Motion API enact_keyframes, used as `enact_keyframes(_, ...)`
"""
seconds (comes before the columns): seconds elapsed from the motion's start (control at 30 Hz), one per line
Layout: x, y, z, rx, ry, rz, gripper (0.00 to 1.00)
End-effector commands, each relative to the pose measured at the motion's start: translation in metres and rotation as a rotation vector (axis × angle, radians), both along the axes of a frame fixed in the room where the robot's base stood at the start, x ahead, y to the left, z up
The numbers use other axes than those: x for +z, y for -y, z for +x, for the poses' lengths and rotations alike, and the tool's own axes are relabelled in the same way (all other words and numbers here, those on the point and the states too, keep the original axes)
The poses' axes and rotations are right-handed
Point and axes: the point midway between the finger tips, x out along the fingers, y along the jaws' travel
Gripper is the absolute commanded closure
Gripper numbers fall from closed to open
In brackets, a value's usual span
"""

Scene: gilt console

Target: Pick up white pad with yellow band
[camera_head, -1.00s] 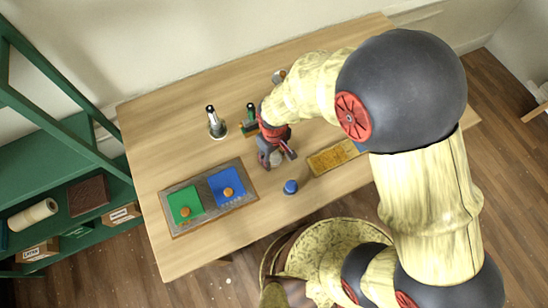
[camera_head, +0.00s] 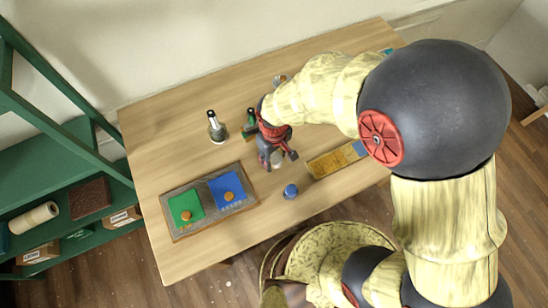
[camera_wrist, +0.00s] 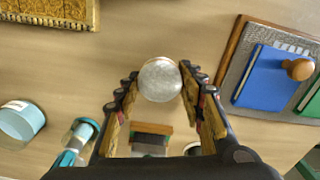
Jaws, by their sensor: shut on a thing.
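The white pad (camera_wrist: 160,79) shows in the wrist view as a pale round disc between my fingertips. No yellow band can be made out on it. My gripper (camera_wrist: 160,84) is shut on the pad, with one finger at each side. In the head view my gripper (camera_head: 276,158) hangs over the middle of the table, and the pad (camera_head: 277,158) is a small pale patch partly hidden by the fingers. I cannot tell how high the pad is above the wood.
A grey board (camera_head: 176,231) with blue and green knobbed plates lies left of my gripper. A blue-topped jar (camera_head: 291,191) stands close in front. A yellow tray (camera_head: 332,161) lies to the right. A dark-topped bottle (camera_head: 217,127) stands behind left. Bare wood lies between.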

Motion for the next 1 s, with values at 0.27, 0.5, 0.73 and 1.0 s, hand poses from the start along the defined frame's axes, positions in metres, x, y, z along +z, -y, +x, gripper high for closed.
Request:
enact_keyframes(0.27, 0.059, 0.007, -0.056, 0.005, 0.001, 0.001, 0.78)
enact_keyframes(0.5, 0.079, 0.014, -0.106, 0.004, -0.001, -0.001, 0.78)
enact_keyframes(0.73, 0.088, 0.017, -0.128, 0.003, -0.001, -0.001, 0.78)
enact_keyframes(1.0, 0.089, 0.018, -0.132, 0.0, -0.001, -0.001, 0.78)
